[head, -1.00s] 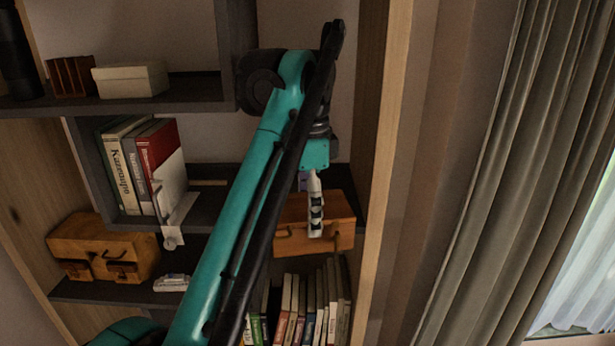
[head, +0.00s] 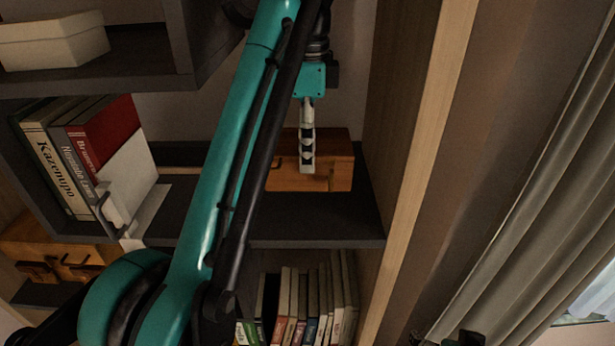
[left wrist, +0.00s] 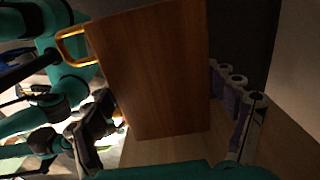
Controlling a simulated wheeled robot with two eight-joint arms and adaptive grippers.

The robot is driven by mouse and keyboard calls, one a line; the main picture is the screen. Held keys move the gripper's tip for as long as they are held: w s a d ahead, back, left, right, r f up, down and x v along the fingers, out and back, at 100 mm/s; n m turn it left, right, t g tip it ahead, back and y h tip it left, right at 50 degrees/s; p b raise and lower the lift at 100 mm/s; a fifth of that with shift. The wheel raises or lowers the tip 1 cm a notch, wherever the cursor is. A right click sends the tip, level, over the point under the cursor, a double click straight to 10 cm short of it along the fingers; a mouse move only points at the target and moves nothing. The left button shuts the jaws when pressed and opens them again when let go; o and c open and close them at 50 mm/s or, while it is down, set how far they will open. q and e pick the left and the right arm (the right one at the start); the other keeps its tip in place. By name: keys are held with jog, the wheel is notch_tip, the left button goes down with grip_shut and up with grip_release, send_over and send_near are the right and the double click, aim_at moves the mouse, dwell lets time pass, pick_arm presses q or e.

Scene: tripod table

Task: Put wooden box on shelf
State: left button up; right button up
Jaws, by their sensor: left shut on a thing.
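The wooden box (head: 335,172) is orange-brown with a small handle. In the head view it is at the right part of the middle shelf (head: 320,228), above the board's front edge. I cannot tell whether its underside touches the board. My left gripper (head: 307,160) comes down over the box from above and is shut on it. In the left wrist view the box (left wrist: 150,70) fills the middle between the gripper's fingers (left wrist: 170,125), with its handle at the left. The teal arm hides part of the box's left side in the head view. My right gripper is not seen.
Books with a white bookend (head: 128,185) stand left on the middle shelf. Another wooden box (head: 65,250) is on a lower shelf at left. More books (head: 310,305) stand below. A pale box (head: 50,42) is on the upper shelf. An upright wooden panel (head: 412,150) bounds the right.

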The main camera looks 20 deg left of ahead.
pick_arm(q)
jog(key=shift+f, duration=0.65)
jog(key=shift+w+a+f, duration=0.2)
jog(key=shift+w+f, duration=0.2)
jog(key=shift+f, duration=0.2)
jog(key=f, duration=0.3)
jog(key=shift+s+d+f, duration=0.1)
jog(key=shift+s+f, duration=0.15)
jog(key=shift+w+f, duration=0.1)
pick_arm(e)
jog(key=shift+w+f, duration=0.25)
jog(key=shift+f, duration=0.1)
pick_arm(q)
jog(key=shift+b, duration=0.3)
jog(key=o, duration=1.7)
jog(key=shift+f, duration=0.1)
